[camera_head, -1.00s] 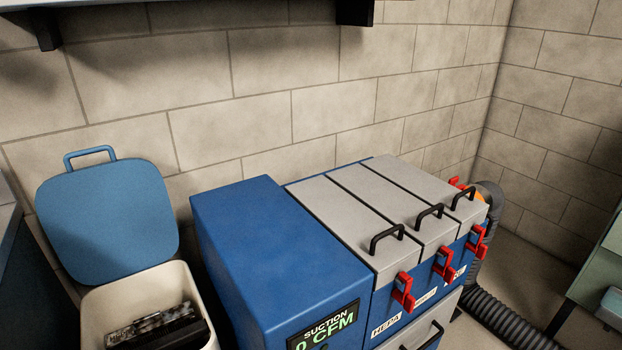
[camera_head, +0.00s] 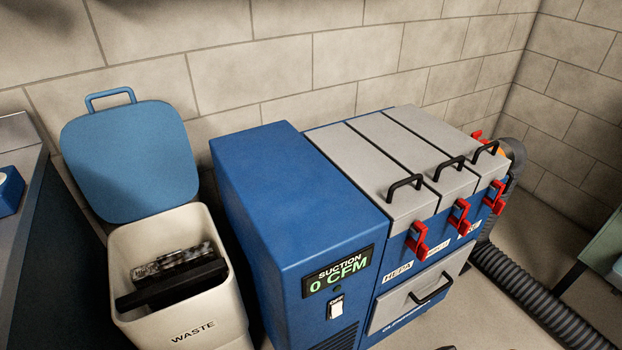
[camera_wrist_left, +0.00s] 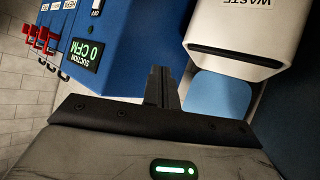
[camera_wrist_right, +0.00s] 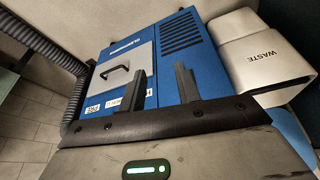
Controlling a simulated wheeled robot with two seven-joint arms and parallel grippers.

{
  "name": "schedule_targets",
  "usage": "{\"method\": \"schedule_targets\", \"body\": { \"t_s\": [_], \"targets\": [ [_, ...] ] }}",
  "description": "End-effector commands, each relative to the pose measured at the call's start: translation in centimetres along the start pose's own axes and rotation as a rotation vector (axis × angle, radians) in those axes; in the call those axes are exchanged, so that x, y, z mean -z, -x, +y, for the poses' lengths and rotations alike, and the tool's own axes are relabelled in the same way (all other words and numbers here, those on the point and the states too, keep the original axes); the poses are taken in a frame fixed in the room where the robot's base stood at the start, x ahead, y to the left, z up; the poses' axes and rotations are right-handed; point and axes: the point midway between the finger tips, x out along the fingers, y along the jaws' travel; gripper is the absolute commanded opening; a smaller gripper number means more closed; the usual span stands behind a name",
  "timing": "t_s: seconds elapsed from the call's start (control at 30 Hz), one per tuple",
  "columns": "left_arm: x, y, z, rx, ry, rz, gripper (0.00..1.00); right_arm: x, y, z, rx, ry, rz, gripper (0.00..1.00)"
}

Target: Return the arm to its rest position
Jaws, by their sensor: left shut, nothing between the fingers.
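My left gripper (camera_wrist_left: 163,88) shows in the left wrist view with its two fingers together and nothing between them. My right gripper (camera_wrist_right: 161,88) shows in the right wrist view with its fingers apart and nothing between them. Neither gripper is in the head view. Beyond both stands the blue suction machine (camera_head: 255,190), which also shows in the left wrist view (camera_wrist_left: 125,45) and the right wrist view (camera_wrist_right: 185,55). Its display reads 0 CFM and its switch (camera_head: 337,309) is marked OFF. Its three grey lids (camera_head: 365,172) are down.
A cream waste bin (camera_head: 185,322) with its blue lid (camera_head: 130,160) raised stands left of the machine, holding dark, flat filter-like pieces (camera_head: 172,275). A ribbed grey hose (camera_head: 535,300) runs along the floor at right. A counter (camera_head: 18,160) edges the left.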

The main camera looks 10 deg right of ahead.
Motion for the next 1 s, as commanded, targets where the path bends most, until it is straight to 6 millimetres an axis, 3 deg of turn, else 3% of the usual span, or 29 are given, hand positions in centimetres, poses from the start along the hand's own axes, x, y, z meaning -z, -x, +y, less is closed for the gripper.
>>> {"method": "schedule_targets", "body": {
  "t_s": [0.63, 1.0],
  "targets": [
    [0.8, 0.7, -0.1, 0.015, -0.028, -0.023, 0.0, 5.5, -2.9, -4.2, 0.124, -0.007, 0.497, 0.33],
    [0.7, 0.5, -0.3, 0.02, -0.043, -0.029, 0.0, 6.4, -2.7, -5.1, 0.153, -0.026, 0.638, 0.33]
  ]
}}
